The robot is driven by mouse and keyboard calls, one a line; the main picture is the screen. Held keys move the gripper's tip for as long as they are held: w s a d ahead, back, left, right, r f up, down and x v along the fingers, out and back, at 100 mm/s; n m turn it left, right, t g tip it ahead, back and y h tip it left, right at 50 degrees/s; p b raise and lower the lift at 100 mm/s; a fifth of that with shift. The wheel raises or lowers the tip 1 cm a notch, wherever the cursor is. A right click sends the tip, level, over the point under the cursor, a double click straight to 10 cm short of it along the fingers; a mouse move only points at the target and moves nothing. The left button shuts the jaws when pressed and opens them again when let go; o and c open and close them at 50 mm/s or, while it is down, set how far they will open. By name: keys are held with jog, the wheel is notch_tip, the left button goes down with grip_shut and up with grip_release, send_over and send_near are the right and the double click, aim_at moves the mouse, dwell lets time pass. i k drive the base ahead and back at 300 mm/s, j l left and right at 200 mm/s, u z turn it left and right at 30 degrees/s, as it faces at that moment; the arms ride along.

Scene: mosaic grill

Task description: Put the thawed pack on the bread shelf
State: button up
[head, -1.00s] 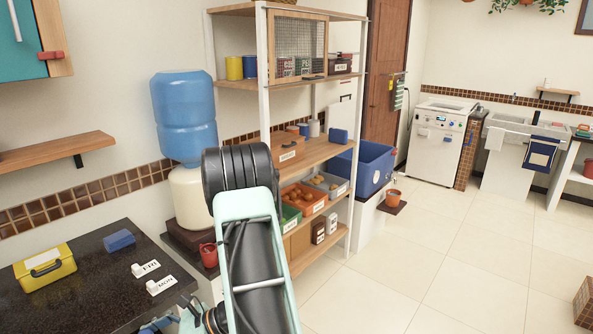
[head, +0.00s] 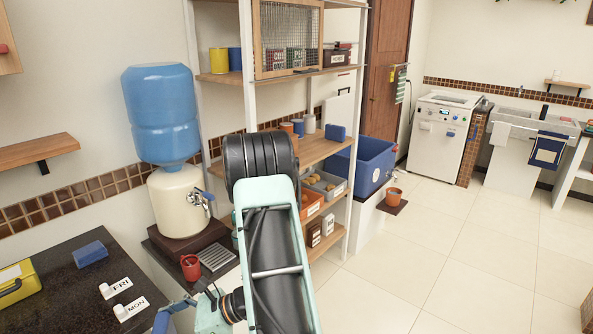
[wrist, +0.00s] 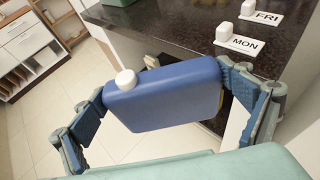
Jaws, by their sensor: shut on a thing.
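My gripper (wrist: 163,88) is shut on a blue pack (wrist: 165,98) with a white cap-like knob, its fingers at the pack's two sides. In the wrist view the pack is tilted in front of the dark counter's edge. In the head view the gripper is mostly below the picture and the held pack is not clear. Another blue pack (head: 90,253) lies on the dark counter (head: 50,300) at the left. The shelf unit has a middle wooden board (head: 318,150) with jars and a blue block (head: 335,132); my arm hides its left part. No bread label is readable.
White pieces with FRI (head: 116,288) and MON (head: 131,308) cards and a yellow box (head: 17,283) are on the counter. A water dispenser (head: 163,115) and red cup (head: 190,267) stand before the shelf. Open floor (head: 420,260) lies right.

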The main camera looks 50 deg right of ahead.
aim_at(317, 148)
jog(key=i+l+z, duration=0.1)
jog(key=l, duration=0.35)
jog(key=i+l, duration=0.2)
jog(key=l, duration=0.25)
jog(key=i+l+z, duration=0.15)
jog(key=l, duration=0.3)
jog(key=i+l, duration=0.2)
jog(key=l, duration=0.2)
jog(key=i+l+z, duration=0.15)
jog(key=l, duration=0.25)
jog(key=i+l+z, duration=0.1)
jog(key=i+l, duration=0.15)
jog(key=l, duration=0.15)
